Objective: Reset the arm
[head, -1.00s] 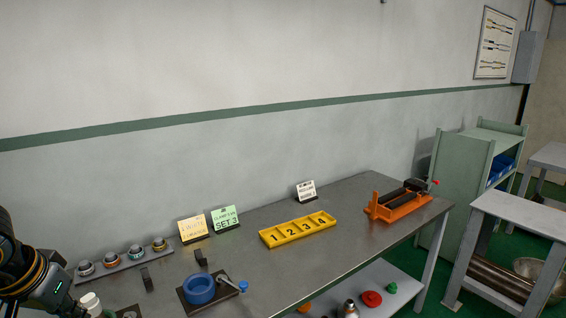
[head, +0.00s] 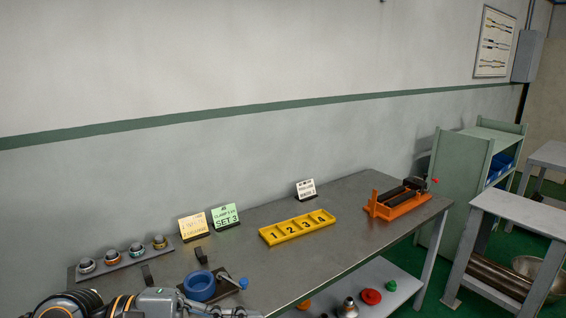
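My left arm reaches in along the bottom left edge, low in front of the grey workbench (head: 345,205). Its black and grey links lie nearly level, pointing right. My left gripper (head: 238,312) is at the bottom edge, partly cut off, just below the blue ring vise (head: 199,287). Its fingers are too small and cropped to show whether they are open or shut. No held thing can be made out. My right arm and gripper are not in view.
A row of small fittings (head: 137,249) stands at the bench's back left. Yellow (head: 194,226) and green (head: 225,217) cards, a numbered yellow tray (head: 298,227) and an orange vise (head: 399,200) stand farther right. Loose parts, including a red one (head: 371,296), sit on the lower shelf.

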